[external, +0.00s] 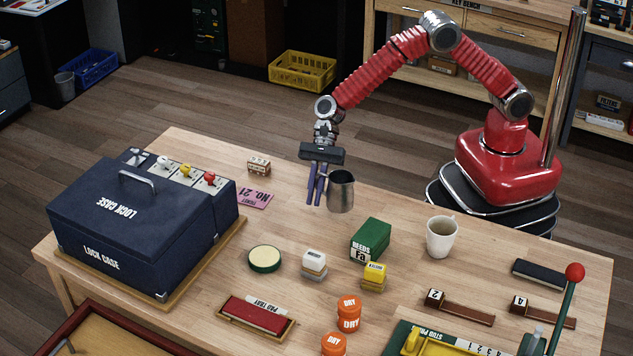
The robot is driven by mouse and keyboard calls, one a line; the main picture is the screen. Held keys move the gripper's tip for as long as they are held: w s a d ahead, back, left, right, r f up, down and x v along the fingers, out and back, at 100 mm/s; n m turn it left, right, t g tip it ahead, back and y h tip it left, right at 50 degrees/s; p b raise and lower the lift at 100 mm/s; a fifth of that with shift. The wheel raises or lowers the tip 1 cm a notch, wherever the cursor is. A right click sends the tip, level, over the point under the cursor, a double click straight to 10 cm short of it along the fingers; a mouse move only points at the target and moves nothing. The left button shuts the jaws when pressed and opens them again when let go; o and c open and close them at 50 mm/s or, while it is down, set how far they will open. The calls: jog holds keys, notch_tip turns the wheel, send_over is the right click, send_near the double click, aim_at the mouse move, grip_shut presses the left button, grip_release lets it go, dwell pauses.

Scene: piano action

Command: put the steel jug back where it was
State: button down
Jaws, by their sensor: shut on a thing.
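The steel jug (341,192) is a small grey metal pitcher near the far edge of the table. My gripper (317,190) reaches down from above, with its dark purple fingers at the jug's left side. It is shut on the jug, probably by the handle, but the fingers hide the exact hold. The jug looks upright. I cannot tell whether its base touches the table or hangs a little above it.
A white mug (441,236) and a green reeds box (370,240) stand to the right and front. A pink ticket (254,198), a small wooden block (259,166) and the blue lock case (140,220) lie left. Bare tabletop (290,225) lies around the jug.

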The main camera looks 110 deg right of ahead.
jog(key=shift+f, duration=0.1)
jog(key=shift+f, duration=1.8)
jog(key=shift+f, duration=0.1)
jog(key=c, duration=1.9)
grip_release()
jog(key=shift+o, duration=0.2)
jog(key=v, duration=1.2)
jog(key=shift+a+r, duration=0.1)
jog(key=shift+r, duration=0.15)
